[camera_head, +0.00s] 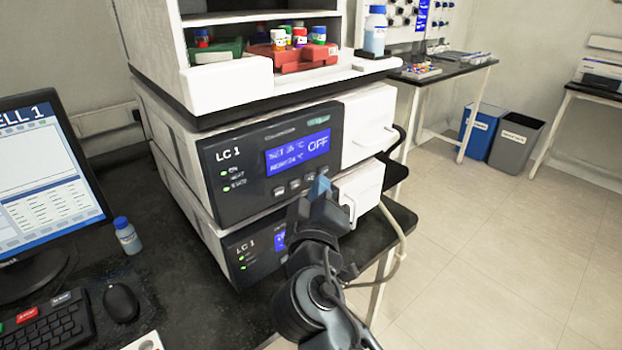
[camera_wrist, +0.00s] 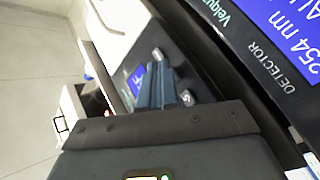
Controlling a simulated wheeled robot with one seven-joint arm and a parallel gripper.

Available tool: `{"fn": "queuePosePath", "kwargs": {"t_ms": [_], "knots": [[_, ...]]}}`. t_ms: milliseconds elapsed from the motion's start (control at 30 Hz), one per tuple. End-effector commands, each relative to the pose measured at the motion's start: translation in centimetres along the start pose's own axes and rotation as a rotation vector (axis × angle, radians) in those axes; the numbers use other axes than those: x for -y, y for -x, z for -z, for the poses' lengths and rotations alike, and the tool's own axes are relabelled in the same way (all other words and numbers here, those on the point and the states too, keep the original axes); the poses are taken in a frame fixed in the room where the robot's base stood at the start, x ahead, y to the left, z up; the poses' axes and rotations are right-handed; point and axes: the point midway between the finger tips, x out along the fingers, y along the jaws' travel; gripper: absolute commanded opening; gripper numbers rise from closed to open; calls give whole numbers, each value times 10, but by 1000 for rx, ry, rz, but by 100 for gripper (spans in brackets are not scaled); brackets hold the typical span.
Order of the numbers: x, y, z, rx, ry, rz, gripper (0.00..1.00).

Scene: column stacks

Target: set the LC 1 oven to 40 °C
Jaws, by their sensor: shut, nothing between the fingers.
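The upper LC 1 unit (camera_head: 229,172) has a dark front panel with a blue display (camera_head: 297,152). Its large text reads OFF; the small lines are blurred, the upper one seeming to read about 35 °C. A row of small grey buttons (camera_head: 294,186) sits under the display. My gripper (camera_head: 320,188) is shut and empty, with its tips in front of the right part of this button row and hiding part of it. In the wrist view, the shut fingers (camera_wrist: 166,84) point at a dark panel with a small blue display (camera_wrist: 137,78) and a button (camera_wrist: 187,97) beside them. Contact cannot be told.
A lower unit (camera_head: 243,250), also marked LC 1, is partly hidden by my arm. White drawers with handles (camera_head: 362,190) stick out at the right. A panel marked DETECTOR (camera_wrist: 275,70) lies close in the wrist view. A bottle (camera_head: 126,236) stands by the monitor.

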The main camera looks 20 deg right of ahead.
Motion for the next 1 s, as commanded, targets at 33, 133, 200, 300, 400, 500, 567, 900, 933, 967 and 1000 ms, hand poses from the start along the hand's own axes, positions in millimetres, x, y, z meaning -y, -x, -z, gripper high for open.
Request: {"fn": "queuePosePath", "kwargs": {"t_ms": [33, 133, 200, 300, 400, 500, 567, 900, 933, 967, 1000], "knots": [[0, 0, 0, 0, 0, 0, 0], [0, 0, 0, 0, 0, 0, 0], [0, 0, 0, 0, 0, 0, 0], [0, 0, 0, 0, 0, 0, 0], [1, -1, 1, 0, 0, 0, 0], [1, -2, 1, 0, 0, 0, 0], [2, -2, 1, 0, 0, 0, 0], [4, -5, 3, 0, 0, 0, 0], [4, -5, 4, 0, 0, 0, 0], [4, -5, 4, 0, 0, 0, 0], [4, -5, 4, 0, 0, 0, 0]]}}
